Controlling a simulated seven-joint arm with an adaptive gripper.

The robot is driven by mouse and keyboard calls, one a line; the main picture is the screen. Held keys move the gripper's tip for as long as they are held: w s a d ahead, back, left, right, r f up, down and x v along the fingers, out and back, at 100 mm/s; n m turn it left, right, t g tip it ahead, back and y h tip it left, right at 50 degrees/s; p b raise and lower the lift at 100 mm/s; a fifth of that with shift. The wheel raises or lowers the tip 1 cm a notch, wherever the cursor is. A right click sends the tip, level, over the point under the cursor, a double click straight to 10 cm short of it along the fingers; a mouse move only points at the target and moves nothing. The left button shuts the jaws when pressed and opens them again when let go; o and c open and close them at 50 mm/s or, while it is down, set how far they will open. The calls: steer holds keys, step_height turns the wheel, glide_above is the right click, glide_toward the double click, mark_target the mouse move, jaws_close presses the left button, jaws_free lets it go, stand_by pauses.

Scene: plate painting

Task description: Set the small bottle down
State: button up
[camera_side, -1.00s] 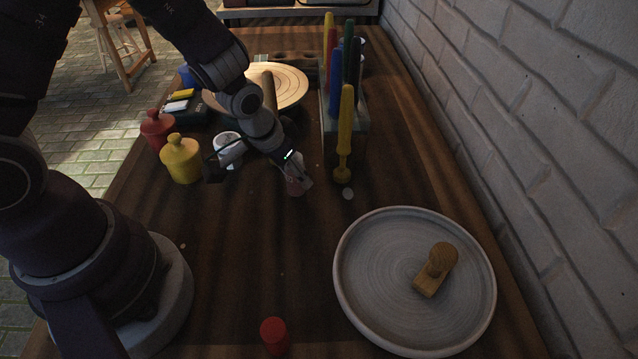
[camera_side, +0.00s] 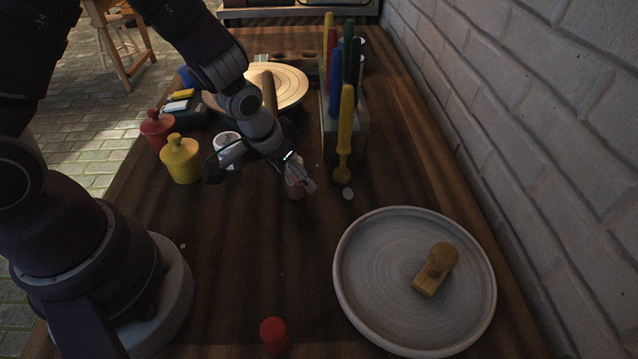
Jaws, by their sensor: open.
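A small reddish bottle (camera_side: 295,190) stands on the dark wooden table (camera_side: 240,240), near the middle, left of the yellow tool. My gripper (camera_side: 303,184) is open and right at the bottle, partly covering it. The bottle's upper part is hidden behind the fingers. I cannot tell whether a finger touches it.
A grey plate (camera_side: 370,300) with a wooden stamp (camera_side: 435,270) lies at the front right. A red cap-like piece (camera_side: 274,335) stands at the front. Yellow (camera_side: 181,160) and red (camera_side: 156,130) jars are at left. A tool rack (camera_side: 345,135) with several coloured tools is behind; a brick wall bounds the right.

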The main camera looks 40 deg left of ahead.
steer(key=s+a+r, duration=0.1)
steer(key=s+r, duration=0.5)
steer(key=r, duration=0.3)
steer(key=s+a+r+t, duration=0.1)
steer(key=s+r, duration=0.5)
steer(key=r, duration=0.3)
steer(key=shift+a+r, duration=0.25)
stand_by(0.5)
